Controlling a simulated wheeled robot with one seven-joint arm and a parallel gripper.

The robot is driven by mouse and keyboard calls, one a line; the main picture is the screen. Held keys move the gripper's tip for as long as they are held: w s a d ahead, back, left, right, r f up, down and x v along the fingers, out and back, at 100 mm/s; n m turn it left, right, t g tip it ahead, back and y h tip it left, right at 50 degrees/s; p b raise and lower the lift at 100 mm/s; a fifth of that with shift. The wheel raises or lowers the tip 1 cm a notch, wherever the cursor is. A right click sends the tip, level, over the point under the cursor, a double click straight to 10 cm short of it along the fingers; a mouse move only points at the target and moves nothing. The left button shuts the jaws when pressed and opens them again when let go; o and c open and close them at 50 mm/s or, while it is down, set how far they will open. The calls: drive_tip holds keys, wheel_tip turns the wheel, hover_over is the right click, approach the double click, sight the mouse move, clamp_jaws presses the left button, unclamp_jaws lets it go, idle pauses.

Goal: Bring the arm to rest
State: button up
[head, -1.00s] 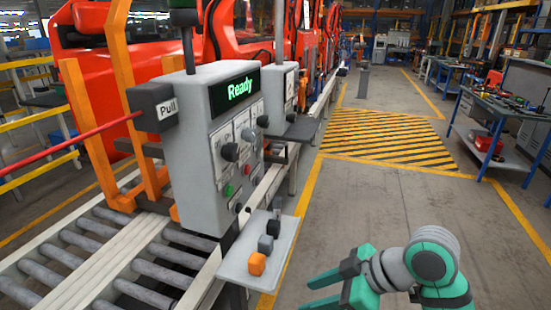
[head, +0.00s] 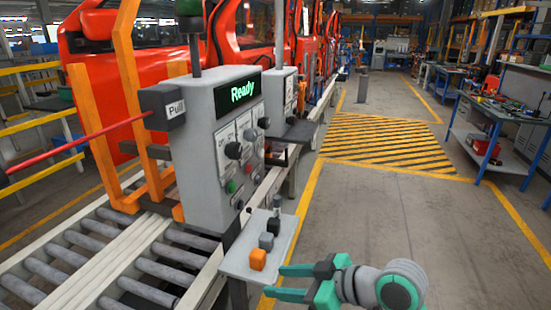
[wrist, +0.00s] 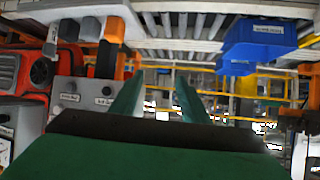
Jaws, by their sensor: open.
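My gripper (head: 283,283) is at the lower middle of the head view, with its two green fingers apart and nothing between them. It points left, close to the right edge of a small grey shelf, and whether it touches the shelf I cannot tell. My arm shows at the bottom of the picture. In the wrist view the two green fingers (wrist: 155,98) are spread, with empty space between them.
The grey shelf (head: 240,262) carries an orange block (head: 258,259) and grey and dark blocks. A control box (head: 215,150) reading "Ready" stands behind it, beside a roller conveyor (head: 90,255). A workbench (head: 500,115) is at the right. The floor between is clear.

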drive_tip(key=w+a+f+m+t, duration=0.5)
drive_tip(key=a+m+t, duration=0.3)
drive_tip(key=m, duration=0.1)
drive_tip(key=s+f+m+t+h, duration=0.2)
drive_tip(key=s+f+m+h, duration=0.6)
drive_tip(key=f, duration=0.5)
drive_tip(key=s+d+f+h, duration=0.1)
drive_tip(key=s+f, duration=0.2)
drive_tip(key=s, duration=0.4)
drive_tip(key=s+d+f+h, duration=0.1)
drive_tip(key=s+d+f, duration=0.1)
drive_tip(key=s+f, duration=0.3)
drive_tip(key=s+d+r+n, duration=0.1)
drive_tip(key=s+n, duration=0.1)
drive_tip(key=s, duration=0.7)
drive_tip(key=s+d+r+n, duration=0.2)
drive_tip(key=s+n, duration=0.1)
drive_tip(key=s, duration=0.6)
drive_tip(key=shift+r+g, duration=0.2)
drive_tip(key=shift+g, duration=0.1)
drive_tip(key=shift+c, duration=1.4)
